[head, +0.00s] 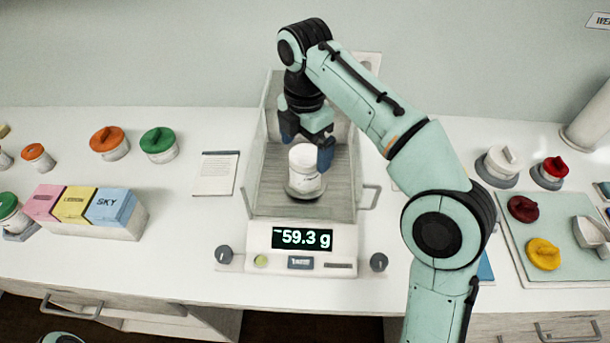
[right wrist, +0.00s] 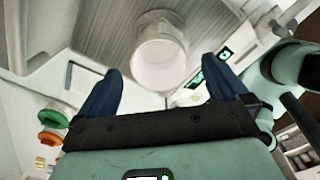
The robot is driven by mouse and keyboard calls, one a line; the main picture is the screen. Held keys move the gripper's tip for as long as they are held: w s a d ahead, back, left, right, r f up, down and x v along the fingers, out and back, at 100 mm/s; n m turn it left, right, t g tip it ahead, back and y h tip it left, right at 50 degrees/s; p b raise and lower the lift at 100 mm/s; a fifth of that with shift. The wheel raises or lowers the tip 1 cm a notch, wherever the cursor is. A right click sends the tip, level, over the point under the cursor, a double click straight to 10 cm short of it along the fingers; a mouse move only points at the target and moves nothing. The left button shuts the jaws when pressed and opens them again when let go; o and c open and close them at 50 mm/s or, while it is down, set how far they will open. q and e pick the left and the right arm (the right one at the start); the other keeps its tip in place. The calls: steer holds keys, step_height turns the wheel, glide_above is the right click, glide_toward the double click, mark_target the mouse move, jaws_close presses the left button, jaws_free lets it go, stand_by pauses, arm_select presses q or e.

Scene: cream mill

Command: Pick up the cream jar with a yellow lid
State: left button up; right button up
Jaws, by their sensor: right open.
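A white jar (head: 306,168) without a lid stands upright on the round pan of the scale (head: 262,238), which reads 59.3 g. Its open mouth shows in the right wrist view (right wrist: 160,68). A yellow lid (head: 543,254) lies apart from it on the mat at the right. My right gripper (head: 308,150) is open at the jar, reaching in from behind and above. In the right wrist view the jar appears centred between the blue fingers (right wrist: 163,92), mostly beyond their tips; I cannot tell whether they touch it. My left gripper is not in view.
The scale's walls (head: 262,150) stand around the jar. At left are orange- and green-lidded jars (head: 108,142) and a box of coloured cards (head: 95,208).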

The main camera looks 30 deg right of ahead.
step_height(320, 180, down, 6)
steer(key=shift+d+r+b, duration=0.1)
steer(key=shift+d+b, duration=0.05)
steer(key=shift+b, duration=1.05)
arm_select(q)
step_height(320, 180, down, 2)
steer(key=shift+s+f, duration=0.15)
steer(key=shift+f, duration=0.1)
arm_select(e)
steer(key=c, duration=1.1)
steer(key=shift+r, duration=0.1)
steer(key=shift+r+p, duration=0.3)
steer(key=shift+r, duration=0.2)
step_height(320, 180, up, 11)
steer(key=p, duration=0.5)
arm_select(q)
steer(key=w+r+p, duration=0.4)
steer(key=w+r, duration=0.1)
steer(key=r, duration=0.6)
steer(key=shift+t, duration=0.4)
arm_select(e)
step_height(320, 180, up, 8)
glide_above(306, 160)
steer(key=s+a, duration=0.1)
steer(key=s, duration=0.2)
steer(key=shift+w+a, duration=0.2)
steer(key=shift+w, duration=0.05)
